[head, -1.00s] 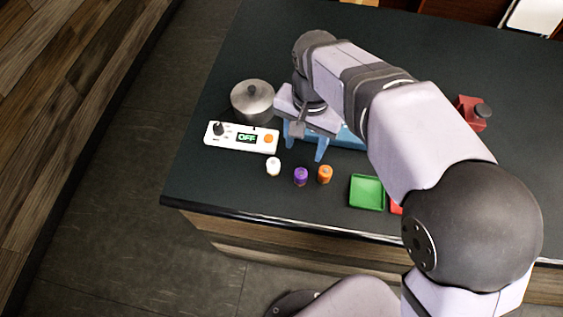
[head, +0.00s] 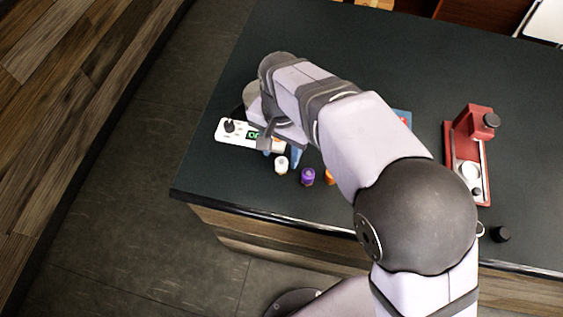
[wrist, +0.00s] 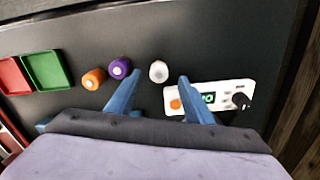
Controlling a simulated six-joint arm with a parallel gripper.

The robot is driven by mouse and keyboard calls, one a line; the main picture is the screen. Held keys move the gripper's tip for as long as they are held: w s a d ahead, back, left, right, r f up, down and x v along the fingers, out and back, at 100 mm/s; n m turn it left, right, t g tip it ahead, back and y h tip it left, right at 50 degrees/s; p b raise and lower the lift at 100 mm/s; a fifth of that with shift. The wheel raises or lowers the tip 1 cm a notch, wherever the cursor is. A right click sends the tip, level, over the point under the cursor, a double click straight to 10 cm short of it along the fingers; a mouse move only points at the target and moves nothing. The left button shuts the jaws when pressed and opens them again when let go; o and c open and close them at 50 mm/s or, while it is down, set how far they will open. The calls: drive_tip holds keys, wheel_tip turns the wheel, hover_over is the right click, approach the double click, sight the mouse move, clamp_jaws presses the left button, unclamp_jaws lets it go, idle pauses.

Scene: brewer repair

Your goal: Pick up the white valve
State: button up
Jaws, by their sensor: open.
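The white valve (head: 281,165) stands on the dark counter, at the left end of a row with a purple and an orange valve in the head view. In the wrist view the white valve (wrist: 159,71) lies ahead of the gap between the blue fingers. My gripper (wrist: 157,82) is open and empty, with one finger toward each side of the valve in that picture. In the head view my gripper (head: 282,157) is partly hidden by my wrist, and its blue fingers show just behind the white valve. I see no contact with the valve.
A purple valve (wrist: 120,68) and an orange valve (wrist: 94,79) stand close by. The white control box (wrist: 236,92) lies near one finger. Green (wrist: 47,70) and red (wrist: 13,76) trays lie farther off. A red machine (head: 466,160) stands at the right.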

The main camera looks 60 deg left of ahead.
sight(282, 161)
drive_tip(key=shift+d+f+p, duration=0.1)
drive_tip(key=shift+f+p, duration=0.7)
drive_tip(key=shift+f, duration=1.3)
clamp_jaws()
drive_tip(key=shift+r, duration=0.15)
wheel_tip(282, 161, up, 10)
drive_tip(key=b, duration=0.3)
drive_tip(key=w+a+p, duration=0.3)
drive_tip(key=w+p, duration=0.5)
drive_tip(key=w, duration=0.1)
drive_tip(key=w+a+p, duration=0.3)
drive_tip(key=w+p, duration=0.5)
drive_tip(key=w, duration=0.2)
drive_tip(key=shift+r, duration=0.4)
